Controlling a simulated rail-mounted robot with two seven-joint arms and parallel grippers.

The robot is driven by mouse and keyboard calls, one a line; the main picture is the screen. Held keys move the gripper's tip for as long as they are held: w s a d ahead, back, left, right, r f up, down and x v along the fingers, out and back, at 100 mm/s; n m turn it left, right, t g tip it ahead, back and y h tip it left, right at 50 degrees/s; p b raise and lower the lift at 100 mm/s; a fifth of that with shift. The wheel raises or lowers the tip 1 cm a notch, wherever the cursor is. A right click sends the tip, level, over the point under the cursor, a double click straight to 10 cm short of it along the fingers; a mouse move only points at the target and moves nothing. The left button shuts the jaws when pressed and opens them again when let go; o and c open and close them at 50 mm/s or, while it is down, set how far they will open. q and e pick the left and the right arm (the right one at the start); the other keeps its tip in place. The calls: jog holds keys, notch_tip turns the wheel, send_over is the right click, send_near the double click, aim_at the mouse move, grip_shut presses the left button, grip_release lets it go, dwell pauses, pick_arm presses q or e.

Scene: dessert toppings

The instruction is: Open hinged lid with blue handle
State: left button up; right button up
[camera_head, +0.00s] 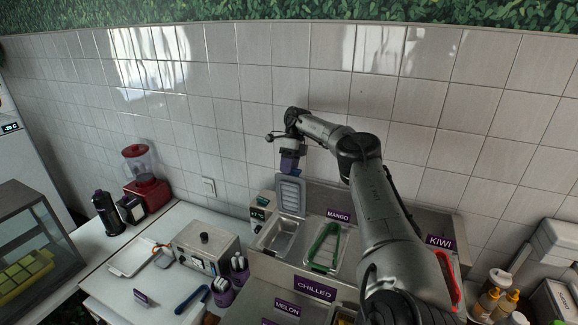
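A grey hinged lid (289,194) stands about upright at the back of a metal topping bin (269,241), and the bin's inside shows. Its blue handle is mostly hidden; a small bit of blue shows at the lid's top edge. My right gripper (291,168) points down at the lid's top edge, at or just above the handle. Its fingers are too small and dark to tell whether they are open, shut, or touching the handle. My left gripper is out of view.
Green tongs (323,243) lie in the bin beside it, below the MANGO sign (338,216). Red tongs (448,279) are at the right. A metal box (203,247) and a red blender (146,190) stand on the left counter. The tiled wall (230,110) is close behind.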

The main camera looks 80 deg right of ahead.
jog(key=s+a+r+b, duration=0.3)
jog(key=s+r+b, duration=0.4)
jog(key=s+r, duration=0.4)
jog(key=shift+s, duration=0.15)
dwell(0.6)
dwell(0.6)
